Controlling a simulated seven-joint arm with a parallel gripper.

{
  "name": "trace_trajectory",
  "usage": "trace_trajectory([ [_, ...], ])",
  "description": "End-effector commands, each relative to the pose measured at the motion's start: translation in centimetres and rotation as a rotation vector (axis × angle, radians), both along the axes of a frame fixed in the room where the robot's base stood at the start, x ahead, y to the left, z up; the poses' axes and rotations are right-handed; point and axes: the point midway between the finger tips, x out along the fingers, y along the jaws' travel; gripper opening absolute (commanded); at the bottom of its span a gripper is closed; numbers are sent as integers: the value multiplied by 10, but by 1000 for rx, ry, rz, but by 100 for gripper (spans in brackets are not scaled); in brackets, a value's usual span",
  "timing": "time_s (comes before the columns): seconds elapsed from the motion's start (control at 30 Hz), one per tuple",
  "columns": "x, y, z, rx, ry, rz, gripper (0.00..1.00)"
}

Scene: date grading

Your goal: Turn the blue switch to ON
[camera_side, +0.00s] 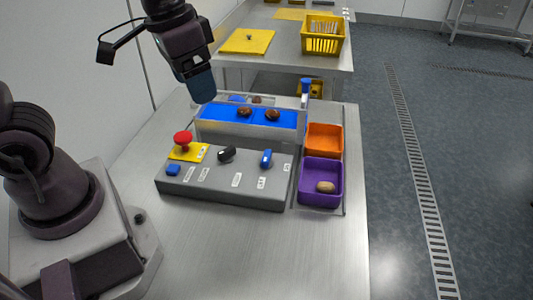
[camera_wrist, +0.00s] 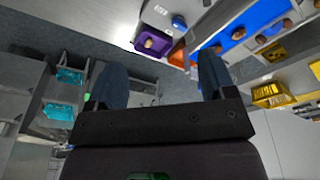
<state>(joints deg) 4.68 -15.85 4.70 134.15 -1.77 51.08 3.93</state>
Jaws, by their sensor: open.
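The blue switch (camera_side: 266,159) stands upright on the right part of the grey control panel (camera_side: 222,195), with small white labels around it. In the wrist view a blue knob (camera_wrist: 179,22) shows on the grey panel at the top. My gripper (camera_side: 204,92) is above and behind the panel's left side, well apart from the switch. In the wrist view its two fingers (camera_wrist: 155,80) are spread wide with nothing between them. The label text is too small to read.
The panel also carries a red mushroom button (camera_side: 183,139), a black knob (camera_side: 227,154) and a blue button (camera_side: 173,169). Behind is a blue belt (camera_side: 222,115) with dates. Orange (camera_side: 341,139) and purple (camera_side: 304,190) bins stand at right. The table front is clear.

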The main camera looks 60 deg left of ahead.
Motion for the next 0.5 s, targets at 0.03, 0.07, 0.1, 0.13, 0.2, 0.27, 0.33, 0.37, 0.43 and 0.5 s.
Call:
trace_trajectory([
  [0.03, 14, 0, -12, 2, 47, -26, 77],
  [0.07, 21, 0, -18, 4, 67, -45, 77],
  [0.1, 32, 1, -26, 7, 92, -71, 77],
  [0.13, 39, 1, -33, 10, 110, -93, 77],
  [0.2, 57, 3, -50, 18, 149, -151, 77],
  [0.27, 72, 5, -65, 28, 179, -207, 77],
  [0.33, 88, 7, -84, 41, 207, -276, 77],
  [0.37, 95, 8, -91, 47, 216, -308, 77],
  [0.43, 110, 12, -107, 61, 229, -383, 77],
  [0.5, 124, 16, -120, 78, 231, -465, 77],
])
